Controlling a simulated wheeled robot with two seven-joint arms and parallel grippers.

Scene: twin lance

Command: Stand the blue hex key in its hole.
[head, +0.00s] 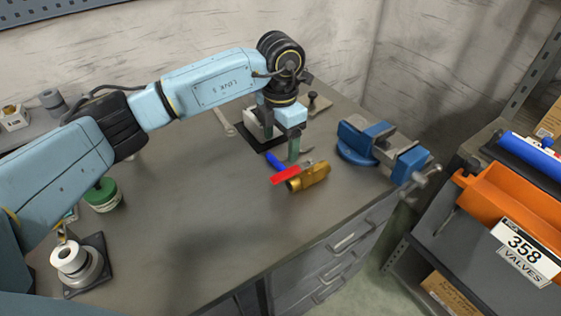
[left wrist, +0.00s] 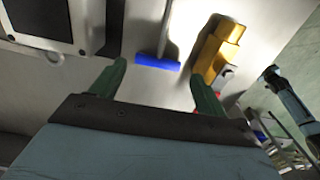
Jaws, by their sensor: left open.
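The blue hex key shows as a short blue bar (head: 275,161) on the bench in the head view, beside a red piece and a brass part. In the left wrist view its blue part (left wrist: 158,63) lies across the gap between my fingertips, with a grey shaft running away from it. My left gripper (head: 294,153) points down, close to the key. Its green fingers (left wrist: 157,72) are apart with nothing held between them. A pale block on a dark base (head: 255,131) stands just behind the gripper, partly hidden by it. I cannot make out the key's hole for certain.
A brass part (head: 308,178) and a red piece (head: 285,177) lie right beside the key. A blue vise (head: 370,143) stands to the right. A green-topped tin (head: 101,194) is at the left. The middle front of the bench is clear.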

